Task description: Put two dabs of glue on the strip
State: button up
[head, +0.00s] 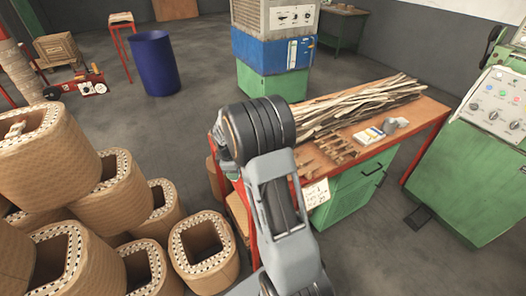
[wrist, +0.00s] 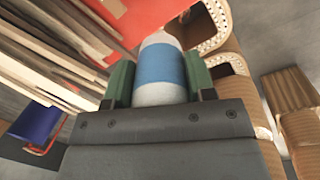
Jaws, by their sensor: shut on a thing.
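In the wrist view my gripper (wrist: 160,72) has its two green fingers shut on a white glue bottle (wrist: 160,95) with a blue band. The bottle stands between the fingers with its rounded end away from the palm. In the head view my arm hides the gripper and the bottle. A pile of long thin strips (head: 355,106) lies on the orange workbench (head: 436,108); it also fills the upper left of the wrist view (wrist: 50,50). I cannot tell which strip is the task's one. No glue dab can be made out.
Short wooden pieces (head: 330,153), a small white, blue and yellow box (head: 368,136) and a grey object (head: 390,126) lie on the bench's front part. Stacked coils (head: 90,190) crowd the left. A green machine (head: 470,180) stands right. A blue barrel (head: 154,65) stands behind on open floor.

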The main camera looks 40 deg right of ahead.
jog(key=s+d+r+n+t+y+b, duration=0.1)
jog(key=d+r+n+b, duration=0.2)
jog(key=d+n, duration=0.25)
jog(key=d+r+n+t+b, duration=0.1)
jog(key=d+r+n+b, duration=0.1)
jog(key=d+r+n, duration=0.4)
jog(key=shift+m, duration=0.35)
jog(key=shift+s+d+f+b, duration=0.15)
jog(key=shift+f+b, duration=0.65)
jog(key=shift+f, duration=1.05)
jog(key=shift+d+f+b, duration=0.25)
jog(key=shift+f+b, duration=0.5)
jog(key=shift+f, duration=1.1)
jog(key=shift+f+b, duration=0.4)
jog(key=shift+r, duration=0.1)
jog(key=shift+r+p, duration=1.6)
jog(key=shift+r, duration=0.9)
